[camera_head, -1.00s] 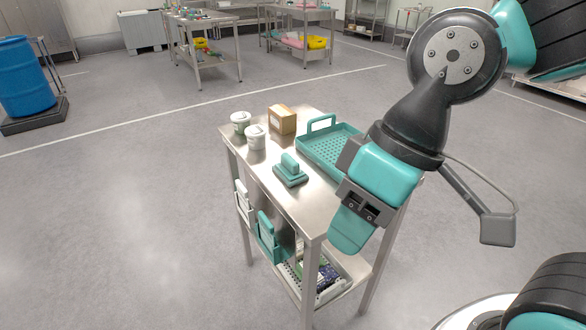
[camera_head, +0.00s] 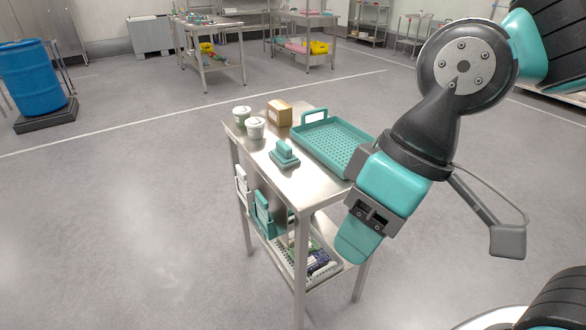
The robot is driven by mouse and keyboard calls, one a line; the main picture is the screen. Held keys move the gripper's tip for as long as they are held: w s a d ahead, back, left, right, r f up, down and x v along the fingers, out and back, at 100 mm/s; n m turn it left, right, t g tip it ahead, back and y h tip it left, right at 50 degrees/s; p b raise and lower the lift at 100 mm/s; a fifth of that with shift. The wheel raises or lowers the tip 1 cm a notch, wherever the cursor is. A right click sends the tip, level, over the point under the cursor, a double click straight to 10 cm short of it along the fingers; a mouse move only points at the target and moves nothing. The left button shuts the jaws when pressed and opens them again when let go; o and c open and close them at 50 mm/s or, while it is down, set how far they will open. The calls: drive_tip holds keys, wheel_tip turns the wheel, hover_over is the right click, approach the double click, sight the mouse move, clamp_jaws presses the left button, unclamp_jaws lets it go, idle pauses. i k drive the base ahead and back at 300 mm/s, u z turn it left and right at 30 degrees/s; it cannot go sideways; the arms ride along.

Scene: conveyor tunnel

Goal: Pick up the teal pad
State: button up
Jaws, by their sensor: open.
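The teal pad (camera_head: 285,157) has a block-shaped grip on a flat base. It lies on the steel top of a small cart (camera_head: 318,193), near the middle of its front-left side. My gripper (camera_head: 356,244) points down beside the cart's right front corner, to the right of the pad and apart from it. It is open and nothing shows in it. One teal finger is plain to see; the other is mostly hidden behind the wrist.
A teal perforated tray (camera_head: 330,146) with a handle fills the cart's right side, close to my arm. Two white-lidded tubs (camera_head: 255,129) and a cardboard box (camera_head: 278,113) stand at the far end. Teal and white holders hang on the cart's left side.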

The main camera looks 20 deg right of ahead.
sight(283, 155)
drive_tip(key=u, duration=0.75)
drive_tip(key=i, duration=0.7)
drive_tip(key=z, duration=0.75)
drive_tip(key=i, duration=0.55)
drive_tip(key=z, duration=0.6)
